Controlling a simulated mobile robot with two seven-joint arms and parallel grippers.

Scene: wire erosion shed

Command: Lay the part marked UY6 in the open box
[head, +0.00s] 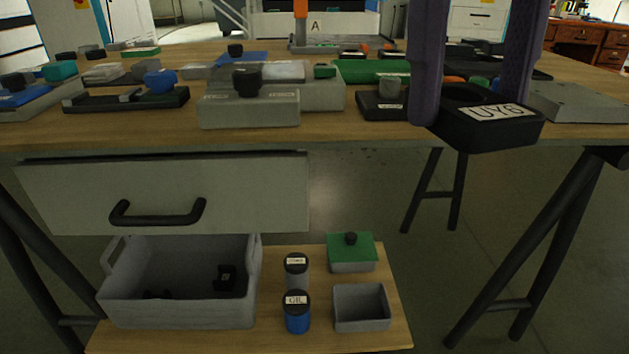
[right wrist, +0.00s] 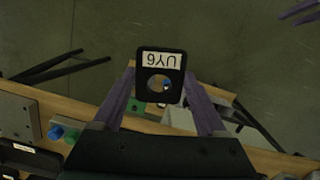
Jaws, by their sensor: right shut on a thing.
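My right gripper (head: 470,112) is shut on the black part marked UY6 (head: 505,132), holding it in front of the table's front edge, at about tabletop height. In the right wrist view the part (right wrist: 146,92) sits between the purple fingers of the right gripper (right wrist: 159,74), with its white label and a round hole showing. A small grey open box (head: 361,322) stands on the low wooden shelf, well below and to the left of the part. Purple finger-like pieces, likely my left gripper (right wrist: 302,12), show at the corner of the right wrist view; their opening is unclear.
On the low shelf (head: 400,335) stand a green-lidded box (head: 350,265), two labelled jars, one blue (head: 297,322), and a large grey handled crate (head: 180,315) with dark pieces inside. A closed drawer (head: 250,195) hangs above. The tabletop (head: 350,130) is crowded with labelled parts.

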